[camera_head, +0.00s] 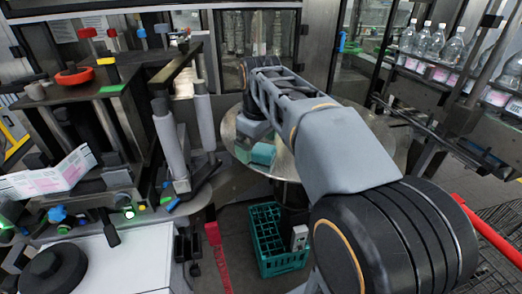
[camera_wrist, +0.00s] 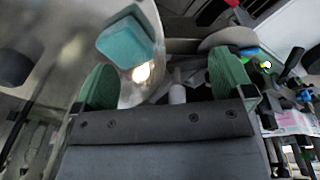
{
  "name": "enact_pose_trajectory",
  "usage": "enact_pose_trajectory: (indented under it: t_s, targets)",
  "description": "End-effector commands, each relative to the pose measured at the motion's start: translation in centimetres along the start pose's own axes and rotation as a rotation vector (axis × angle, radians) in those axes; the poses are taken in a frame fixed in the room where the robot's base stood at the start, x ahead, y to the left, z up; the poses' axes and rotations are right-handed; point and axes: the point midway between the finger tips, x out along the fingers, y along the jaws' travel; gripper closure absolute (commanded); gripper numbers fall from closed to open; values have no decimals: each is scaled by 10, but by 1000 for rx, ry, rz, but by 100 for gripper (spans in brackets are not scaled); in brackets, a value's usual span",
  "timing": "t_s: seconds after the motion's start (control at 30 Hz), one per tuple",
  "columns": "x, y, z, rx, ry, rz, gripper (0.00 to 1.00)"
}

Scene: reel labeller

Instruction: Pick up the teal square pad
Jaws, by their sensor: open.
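The teal square pad (camera_head: 263,153) lies on a round metal table (camera_head: 228,131), near its left edge in the head view. In the wrist view the pad (camera_wrist: 128,40) shows above the left fingertip, off-centre to the left. My gripper (camera_wrist: 163,82) is open, with its two green fingers wide apart and nothing between them. The pad is beyond the fingertips and apart from them in the picture. In the head view my arm reaches over the table, and its end is close to the pad. My fingers are hard to make out there.
A green crate (camera_head: 281,262) stands on the floor below the table. The labelling machine, with grey rollers (camera_head: 172,146) and coloured knobs, is to the left. Several clear bottles (camera_head: 422,42) stand on a conveyor at the right. Glass doors are behind the table.

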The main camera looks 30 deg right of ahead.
Motion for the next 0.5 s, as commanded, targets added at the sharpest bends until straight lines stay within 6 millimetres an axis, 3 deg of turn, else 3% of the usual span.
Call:
enact_pose_trajectory:
  t_s: [0.1,0.3,0.5]
  targets:
    - [-27,29,-18,-116,-42,-29,1]
    - [-51,58,-29,-257,-83,-72,1]
    - [-48,68,-30,-314,-98,-93,1]
